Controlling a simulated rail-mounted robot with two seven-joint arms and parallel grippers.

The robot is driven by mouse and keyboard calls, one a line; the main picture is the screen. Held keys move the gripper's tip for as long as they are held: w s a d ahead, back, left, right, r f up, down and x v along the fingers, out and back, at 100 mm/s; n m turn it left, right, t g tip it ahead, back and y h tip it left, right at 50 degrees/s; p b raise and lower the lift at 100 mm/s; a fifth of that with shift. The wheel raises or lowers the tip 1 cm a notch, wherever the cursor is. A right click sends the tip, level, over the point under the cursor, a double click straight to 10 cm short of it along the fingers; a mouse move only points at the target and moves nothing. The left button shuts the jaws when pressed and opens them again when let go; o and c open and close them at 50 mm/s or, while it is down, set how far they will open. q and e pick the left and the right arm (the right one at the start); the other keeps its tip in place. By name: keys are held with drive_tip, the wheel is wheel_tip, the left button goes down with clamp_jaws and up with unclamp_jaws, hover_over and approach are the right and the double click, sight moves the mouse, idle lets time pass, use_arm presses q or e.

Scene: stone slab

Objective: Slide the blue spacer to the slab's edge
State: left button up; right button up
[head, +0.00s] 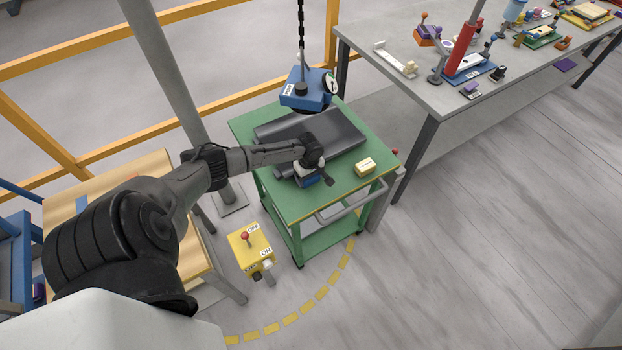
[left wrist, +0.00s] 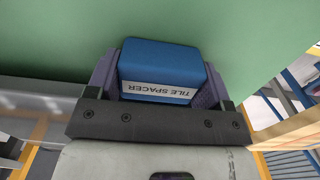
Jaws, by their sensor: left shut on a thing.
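The blue spacer (head: 307,180) is a small block with a white label, near the cart's left edge in the head view. In the left wrist view the blue spacer (left wrist: 160,72) sits between my fingers, its label reading TILE SPACER. My left gripper (head: 310,175) is shut on it; the left wrist view shows a finger of the gripper (left wrist: 160,85) on each side. The dark grey slab (head: 345,132) lies on the green cart just behind the gripper. My arm hides part of the slab, and I cannot tell whether the spacer touches it. My right gripper is out of view.
The green cart (head: 345,190) has a cream block (head: 365,166) at its right. A blue hoist unit (head: 307,97) hangs on a chain over the slab's back. A yellow switch box (head: 250,246) stands on the floor in front. A grey bench (head: 450,95) holds several tools.

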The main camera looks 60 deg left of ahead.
use_arm(q)
drive_tip(key=shift+a, duration=0.2)
drive_tip(key=o, duration=0.9)
drive_tip(key=shift+o, duration=0.2)
wheel_tip(320, 180, up, 14)
drive_tip(key=p, duration=0.3)
drive_tip(key=shift+f, duration=0.1)
